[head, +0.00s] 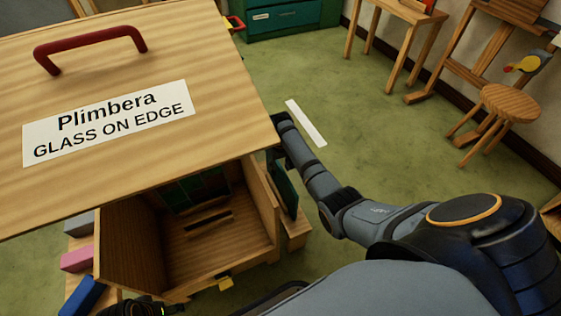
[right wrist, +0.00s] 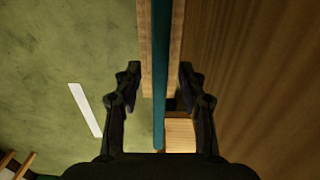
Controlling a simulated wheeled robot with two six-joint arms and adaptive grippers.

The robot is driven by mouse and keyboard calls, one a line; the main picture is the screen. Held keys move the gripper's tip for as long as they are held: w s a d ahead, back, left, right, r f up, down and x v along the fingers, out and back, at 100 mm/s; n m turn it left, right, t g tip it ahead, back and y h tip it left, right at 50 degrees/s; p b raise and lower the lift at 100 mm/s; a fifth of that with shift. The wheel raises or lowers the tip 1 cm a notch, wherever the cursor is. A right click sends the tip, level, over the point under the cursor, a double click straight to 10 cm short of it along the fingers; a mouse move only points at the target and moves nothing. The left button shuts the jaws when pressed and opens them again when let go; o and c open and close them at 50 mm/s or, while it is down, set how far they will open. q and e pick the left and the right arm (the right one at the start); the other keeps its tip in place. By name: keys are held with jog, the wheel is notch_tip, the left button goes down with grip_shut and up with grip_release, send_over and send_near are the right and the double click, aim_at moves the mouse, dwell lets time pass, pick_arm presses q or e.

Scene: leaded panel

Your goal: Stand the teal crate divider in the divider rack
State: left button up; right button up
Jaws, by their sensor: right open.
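The teal crate divider (head: 286,188) stands upright on edge just outside the right wall of the wooden crate. In the right wrist view the divider (right wrist: 160,75) shows as a thin teal strip between two wooden strips. A wooden piece that looks like the divider rack (head: 297,228) is at its foot; how deep it sits there is hidden. My right gripper (head: 277,150) is at the divider's top. In the wrist view its open fingers (right wrist: 160,85) are on either side, with gaps. A dark part at the bottom left edge may be my left gripper (head: 145,307); its jaws are unclear.
The crate's lid (head: 215,65), labelled "Plimbera GLASS ON EDGE", with a red handle (head: 90,47), covers the upper left. The crate (head: 262,215) is open in front. Pink (head: 77,258) and blue (head: 84,296) blocks lie at left.

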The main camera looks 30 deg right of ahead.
notch_tip(320, 180, up, 12)
jog(key=shift+f, duration=0.25)
